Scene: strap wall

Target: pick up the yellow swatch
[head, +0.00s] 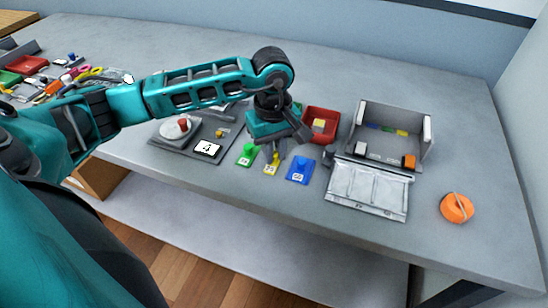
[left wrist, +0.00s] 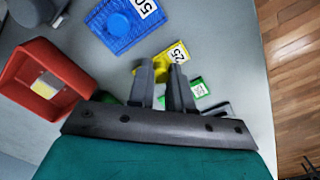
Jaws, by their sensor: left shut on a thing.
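The yellow swatch (head: 271,169) is a small tag with a black number, near the table's front edge between the green and blue swatches. It also shows in the left wrist view (left wrist: 178,52), just beyond my fingertips. My left gripper (head: 275,151) points down over it and is shut on its raised yellow part. The fingers (left wrist: 160,72) hide part of the swatch. I cannot tell whether it is clear of the table. My right gripper is in neither view.
The green swatch (head: 246,156) and blue swatch (head: 299,172) lie close on either side. A red bin (head: 333,125) stands behind. A grey open box (head: 427,135) with a silver front flap (head: 370,190) and an orange disc (head: 457,208) are to the right. A scale-like device (head: 178,150) is left.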

